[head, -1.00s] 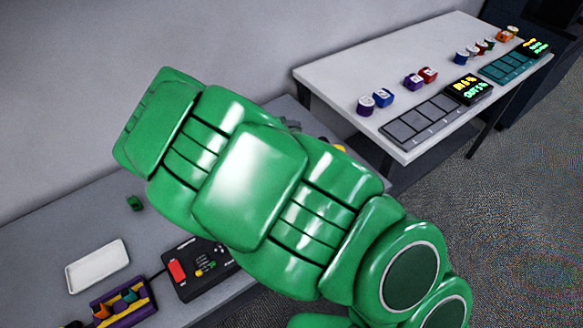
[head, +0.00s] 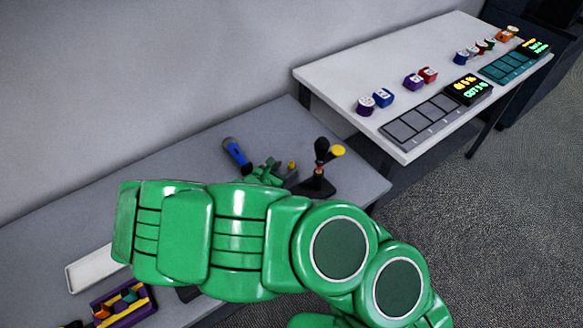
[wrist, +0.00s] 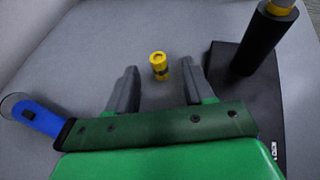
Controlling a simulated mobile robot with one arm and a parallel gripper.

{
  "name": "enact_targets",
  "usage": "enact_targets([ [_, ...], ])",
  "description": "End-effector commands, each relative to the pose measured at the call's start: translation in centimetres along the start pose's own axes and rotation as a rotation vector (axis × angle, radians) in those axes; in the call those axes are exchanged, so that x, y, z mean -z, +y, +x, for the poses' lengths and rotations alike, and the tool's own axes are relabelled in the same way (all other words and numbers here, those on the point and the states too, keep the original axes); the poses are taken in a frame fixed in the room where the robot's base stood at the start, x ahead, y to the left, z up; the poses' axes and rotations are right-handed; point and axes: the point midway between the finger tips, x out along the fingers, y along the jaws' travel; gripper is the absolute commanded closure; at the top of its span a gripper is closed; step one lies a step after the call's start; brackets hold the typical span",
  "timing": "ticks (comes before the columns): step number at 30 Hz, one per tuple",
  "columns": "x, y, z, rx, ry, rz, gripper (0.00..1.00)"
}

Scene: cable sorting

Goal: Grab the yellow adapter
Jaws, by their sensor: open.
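The yellow adapter (wrist: 159,66), a small yellow piece with a dark band, stands on the grey table in the wrist view. It lies between my gripper's fingertips, a little beyond them, with space on both sides. In the head view the adapter (head: 292,165) is a small yellow spot beside the gripper. My gripper (wrist: 161,76) has grey fingers spread apart and nothing in them. In the head view my green arm reaches over the grey table and hides much of the gripper (head: 280,172).
A black stand (head: 318,185) with an upright post and a yellow disc (head: 338,151) is close on the right. A blue-handled tool (head: 236,152) lies left of the gripper. A white tray (head: 80,281) and a purple holder (head: 147,311) are at lower left.

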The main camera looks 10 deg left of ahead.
Motion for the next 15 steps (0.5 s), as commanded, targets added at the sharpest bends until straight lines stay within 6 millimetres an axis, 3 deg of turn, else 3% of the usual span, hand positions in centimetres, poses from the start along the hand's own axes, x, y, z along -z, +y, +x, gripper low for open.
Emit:
enact_targets([
  [15, 0.4, 0.2, 3.5, 0.001, 0.003, 0.003, 0.48],
])
